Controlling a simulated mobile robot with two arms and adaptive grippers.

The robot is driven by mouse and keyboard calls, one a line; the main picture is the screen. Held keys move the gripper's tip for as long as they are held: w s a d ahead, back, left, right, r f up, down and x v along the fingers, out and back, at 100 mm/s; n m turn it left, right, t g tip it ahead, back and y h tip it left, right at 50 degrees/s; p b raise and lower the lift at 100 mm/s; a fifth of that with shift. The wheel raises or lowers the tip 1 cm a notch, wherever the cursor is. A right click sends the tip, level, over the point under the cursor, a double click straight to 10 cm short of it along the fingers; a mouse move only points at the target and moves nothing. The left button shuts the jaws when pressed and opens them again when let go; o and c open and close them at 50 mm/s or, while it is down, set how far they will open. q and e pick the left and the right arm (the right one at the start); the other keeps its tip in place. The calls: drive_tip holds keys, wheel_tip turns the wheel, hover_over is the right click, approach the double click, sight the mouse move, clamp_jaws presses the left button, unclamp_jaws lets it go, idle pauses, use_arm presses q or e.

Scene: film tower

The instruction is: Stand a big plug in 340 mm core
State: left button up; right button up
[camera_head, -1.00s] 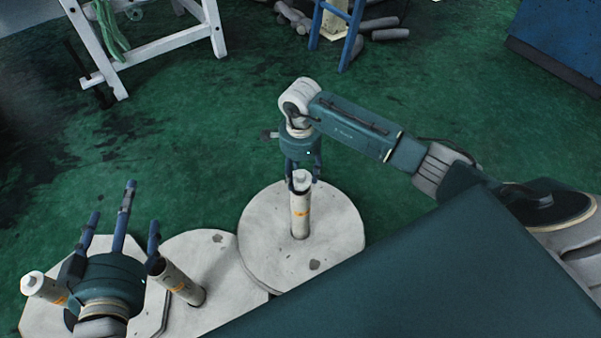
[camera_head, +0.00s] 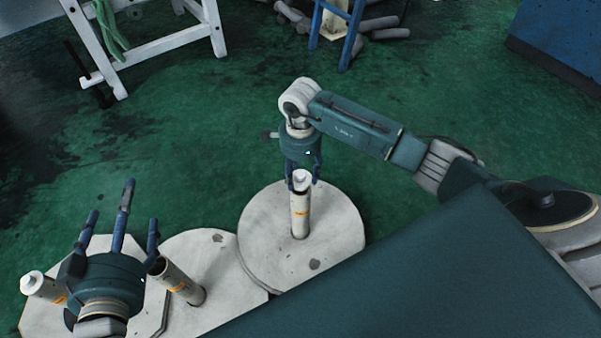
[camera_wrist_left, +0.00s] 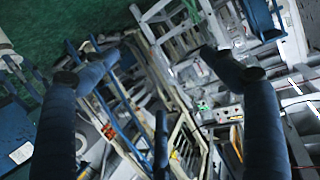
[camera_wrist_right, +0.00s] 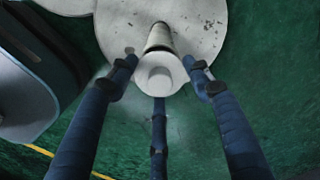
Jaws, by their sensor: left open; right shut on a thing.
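My left gripper (camera_head: 125,208) is open and empty, fingers pointing up, near two other cores. The left core (camera_head: 52,292) has a white top; the middle core (camera_head: 180,282) leans in the picture.
The cores stand on joined pale plates, the round one (camera_head: 262,235) at the right. A white frame stand (camera_head: 160,45) and a blue ladder-like frame (camera_head: 335,30) stand farther back. Green floor between is mostly clear.

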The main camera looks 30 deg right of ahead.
use_arm(q)
drive_tip(key=shift+w+d+r, duration=0.1)
drive_tip(key=shift+r, duration=0.2)
use_arm(e)
drive_tip(key=shift+f, duration=0.1)
use_arm(q)
drive_tip(key=shift+r+t, duration=0.25)
drive_tip(key=shift+t, duration=0.05)
drive_tip(key=shift+w+d, duration=0.1)
drive_tip(key=shift+r, duration=0.35)
use_arm(e)
drive_tip(key=shift+f, duration=0.15)
use_arm(q)
drive_tip(key=shift+w+d+r+t, duration=0.1)
drive_tip(key=shift+t, duration=0.2)
drive_tip(key=shift+r+h, duration=0.3)
use_arm(e)
drive_tip(key=shift+f, duration=0.1)
use_arm(q)
drive_tip(key=shift+w+r, duration=0.1)
drive_tip(key=shift+r, duration=0.05)
drive_tip(key=shift+d+r+t+b, duration=0.1)
drive_tip(key=shift+r+t+b, duration=0.15)
drive_tip(key=shift+t+b, duration=0.05)
use_arm(e)
drive_tip(key=shift+f, duration=0.1)
use_arm(q)
drive_tip(key=shift+r, duration=0.2)
